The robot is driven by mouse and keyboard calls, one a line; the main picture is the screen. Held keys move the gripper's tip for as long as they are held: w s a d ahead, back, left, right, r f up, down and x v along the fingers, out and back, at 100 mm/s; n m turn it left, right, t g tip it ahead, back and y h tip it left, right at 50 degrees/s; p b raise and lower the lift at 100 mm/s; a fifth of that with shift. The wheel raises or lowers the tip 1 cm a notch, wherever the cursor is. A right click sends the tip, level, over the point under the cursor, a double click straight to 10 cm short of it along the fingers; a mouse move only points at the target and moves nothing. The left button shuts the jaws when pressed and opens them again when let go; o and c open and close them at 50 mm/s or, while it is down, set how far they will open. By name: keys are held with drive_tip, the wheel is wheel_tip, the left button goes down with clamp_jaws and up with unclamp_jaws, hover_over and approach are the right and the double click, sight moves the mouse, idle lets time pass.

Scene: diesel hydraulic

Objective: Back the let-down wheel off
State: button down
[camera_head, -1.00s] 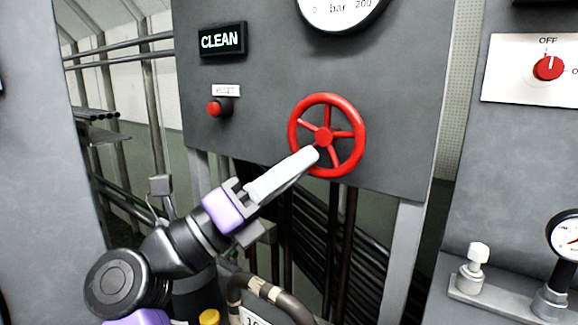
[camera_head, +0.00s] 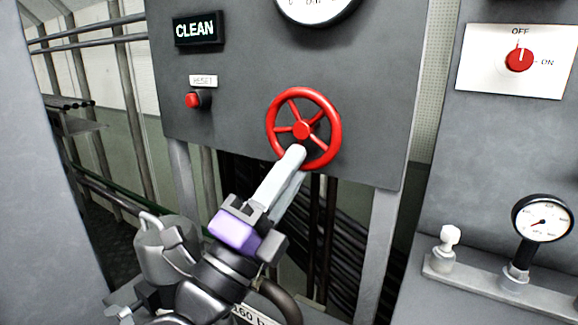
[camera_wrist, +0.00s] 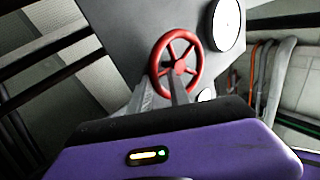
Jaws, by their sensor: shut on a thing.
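The red let-down wheel (camera_head: 333,125) is a spoked handwheel on the grey panel (camera_head: 240,90), below a large gauge. My gripper (camera_head: 296,157) reaches up to it from the lower left. Its pale fingers lie close together and are shut on the wheel at its lower part, near the hub. The fingertips hide part of the lower rim and spokes. In the wrist view the wheel (camera_wrist: 197,62) stands above the dark gripper body, with a finger reaching to its middle. The exact contact is too small to tell.
A red OFF/ON switch (camera_head: 519,59) is on the right panel. A small gauge (camera_head: 541,219) and a pale knob (camera_head: 450,236) stand below it. Dark pipes run beneath the wheel.

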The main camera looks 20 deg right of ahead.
drive_tip(key=shift+w+d+f, duration=0.1)
drive_tip(key=shift+w+d, duration=0.05)
drive_tip(key=shift+d, duration=0.15)
drive_tip(key=c, duration=1.3)
unclamp_jaws()
drive_tip(key=shift+a, duration=0.15)
